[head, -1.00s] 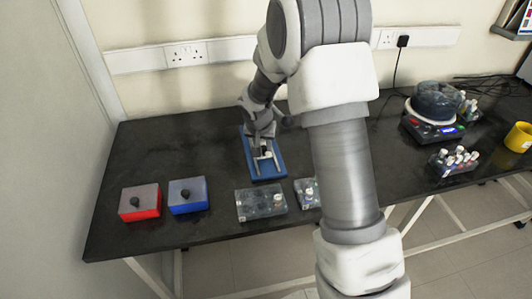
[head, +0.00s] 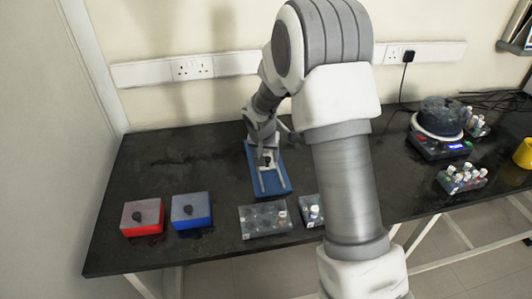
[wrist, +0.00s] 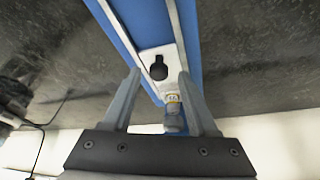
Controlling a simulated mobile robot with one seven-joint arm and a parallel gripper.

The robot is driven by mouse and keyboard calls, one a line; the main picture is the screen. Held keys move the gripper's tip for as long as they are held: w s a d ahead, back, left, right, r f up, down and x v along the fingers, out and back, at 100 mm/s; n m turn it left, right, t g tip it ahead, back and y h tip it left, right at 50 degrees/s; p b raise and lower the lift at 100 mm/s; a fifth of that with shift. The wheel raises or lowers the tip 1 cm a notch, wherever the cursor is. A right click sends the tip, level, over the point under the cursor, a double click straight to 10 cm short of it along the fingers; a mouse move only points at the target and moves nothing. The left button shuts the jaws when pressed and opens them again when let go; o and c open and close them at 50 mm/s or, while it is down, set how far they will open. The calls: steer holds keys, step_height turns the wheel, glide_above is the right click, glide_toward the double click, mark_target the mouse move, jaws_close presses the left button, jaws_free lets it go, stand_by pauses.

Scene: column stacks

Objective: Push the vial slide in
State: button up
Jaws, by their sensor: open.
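The blue slide base (head: 284,188) lies on the black bench and carries two pale parallel rails. The white slide (wrist: 148,55) with a black knob (wrist: 158,68) sits between the rails in the wrist view. A small vial (wrist: 173,108) with a yellow-banded label is at the slide's near end. My gripper (wrist: 159,75) is open, with one finger on each side of the slide and vial. The knob is between the fingertips, and I see gaps beside it. In the head view my gripper (head: 266,153) is over the far half of the base and partly hides the slide.
A red box (head: 142,218) and a blue box (head: 190,211) stand at the left. Two clear vial racks (head: 264,220) (head: 311,211) are at the front edge.

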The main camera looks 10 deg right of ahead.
steer(key=p+v, duration=0.2)
steer(key=v, duration=1.5)
steer(key=shift+r, duration=0.2)
steer(key=s+d+r+n+p, duration=0.2)
steer(key=s+d+r+p, duration=0.1)
steer(key=s+r, duration=1)
steer(key=s+r+n+t+y+p, duration=0.1)
steer(key=s+n+p, duration=0.1)
steer(key=s, duration=1.2)
steer(key=shift+d+n+y, duration=0.15)
steer(key=shift+n+y, duration=0.15)
steer(key=shift+y, duration=0.1)
steer(key=shift+r, duration=0.1)
